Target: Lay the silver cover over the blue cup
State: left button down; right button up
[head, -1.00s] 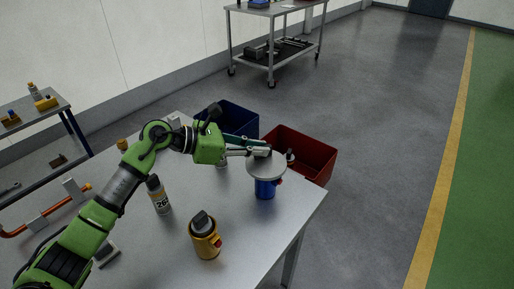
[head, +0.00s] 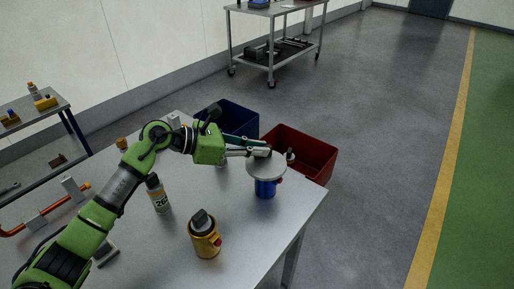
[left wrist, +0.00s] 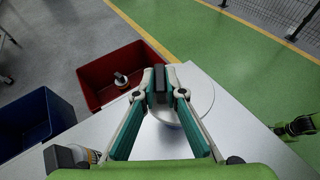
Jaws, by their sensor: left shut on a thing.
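The silver cover (head: 258,170) is a flat round disc with a dark knob on top. My left gripper (head: 262,152) is shut on that knob, seen from above in the left wrist view (left wrist: 160,86). The blue cup (head: 265,189) stands upright on the table near its right edge, with a small red part at its side. The cover is level and directly above the cup, hiding its rim. I cannot tell whether they touch. In the left wrist view the pale disc (left wrist: 201,92) shows behind the fingers. My right gripper is not seen.
On the metal table (head: 240,222) stand a yellow canister (head: 206,241) with a grey top and a labelled bottle (head: 159,196). A red bin (head: 312,161) and a blue bin (head: 240,121) are beyond the far edge. A wheeled trolley (head: 273,12) stands farther back.

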pick_arm(q)
jog(key=c, duration=2)
grip_release()
jog(key=shift+c, duration=0.2)
jog(key=shift+f, duration=0.1)
jog(key=v, duration=1.2)
jog(key=shift+s, duration=0.1)
